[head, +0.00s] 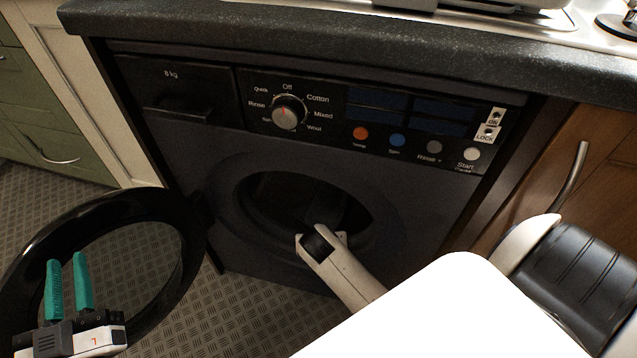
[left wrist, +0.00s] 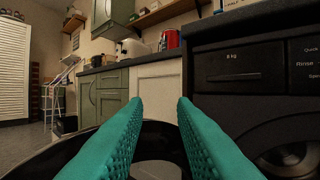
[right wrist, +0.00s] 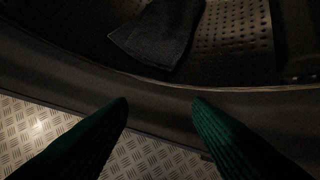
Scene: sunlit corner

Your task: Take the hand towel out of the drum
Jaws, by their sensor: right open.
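The hand towel (right wrist: 158,32) is a dark grey cloth lying in the drum (right wrist: 235,45), at the top of the right wrist view. In the head view the drum's inside is too dark to make it out. My right gripper (right wrist: 160,102) is open and empty, its fingertips before the rim of the opening, short of the towel. In the head view my right wrist is at the drum opening (head: 290,200) and hides its fingers. My left gripper (head: 67,268) is open and empty by the open door; its parted fingers also show in the left wrist view (left wrist: 160,102).
The black round door (head: 190,235) of the washing machine (head: 230,150) stands swung open to the left, near my left gripper. A dark worktop (head: 330,38) overhangs the machine. A wooden cabinet (head: 600,165) with a handle is at the right. Patterned floor (head: 250,315) lies below.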

